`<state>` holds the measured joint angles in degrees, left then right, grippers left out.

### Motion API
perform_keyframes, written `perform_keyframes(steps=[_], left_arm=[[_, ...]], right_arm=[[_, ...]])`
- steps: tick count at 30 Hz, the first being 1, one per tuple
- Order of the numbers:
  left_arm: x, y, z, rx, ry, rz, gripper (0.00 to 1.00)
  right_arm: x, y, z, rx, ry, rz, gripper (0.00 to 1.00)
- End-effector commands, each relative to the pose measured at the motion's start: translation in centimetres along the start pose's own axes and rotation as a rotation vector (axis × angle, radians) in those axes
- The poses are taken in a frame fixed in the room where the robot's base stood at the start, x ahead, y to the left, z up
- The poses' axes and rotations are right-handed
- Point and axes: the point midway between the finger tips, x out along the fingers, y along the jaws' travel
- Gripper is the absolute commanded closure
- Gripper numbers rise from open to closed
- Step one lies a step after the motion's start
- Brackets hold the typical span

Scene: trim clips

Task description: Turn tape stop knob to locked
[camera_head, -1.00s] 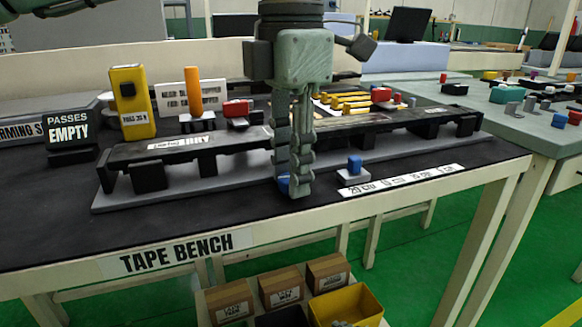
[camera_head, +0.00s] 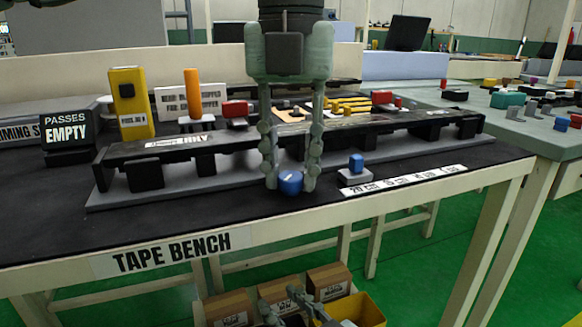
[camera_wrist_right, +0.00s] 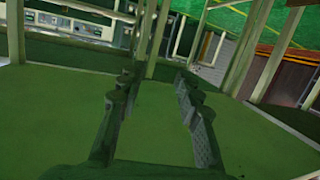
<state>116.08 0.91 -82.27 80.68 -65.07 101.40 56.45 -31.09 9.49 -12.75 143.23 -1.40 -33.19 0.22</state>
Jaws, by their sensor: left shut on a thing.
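The blue knob (camera_head: 291,182) is a round knob with a small pale mark on it, at the front of the tape bench. My left gripper (camera_head: 289,184) points down over it, with one finger on each side, shut on the knob. The knob's base is hidden. My right gripper (camera_head: 303,303) is low in front of the bench, by the boxes underneath. In the right wrist view, my right gripper (camera_wrist_right: 155,80) is open and empty, with green floor between its fingers.
A long black rail (camera_head: 210,148) runs behind. A yellow bin (camera_head: 362,309) and cardboard boxes (camera_head: 328,281) are below the bench.

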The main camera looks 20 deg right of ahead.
Motion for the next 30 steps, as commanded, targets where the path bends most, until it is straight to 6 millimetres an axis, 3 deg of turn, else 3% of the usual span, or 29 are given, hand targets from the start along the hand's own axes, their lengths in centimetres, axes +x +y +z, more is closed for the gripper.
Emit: perform_keyframes(steps=[18, 30], left_arm=[[0.0, 0.0, 0.1, -0.557, -0.003, -0.001, 1.0], [-0.1, 0.1, 0.1, -0.758, -0.003, -0.003, 1.0]], right_arm=[[-1.3, -3.2, -7.7, 0.057, 0.382, -0.067, 0.66], [-2.7, -4.0, -10.5, 0.085, 0.528, -0.088, 0.66]])
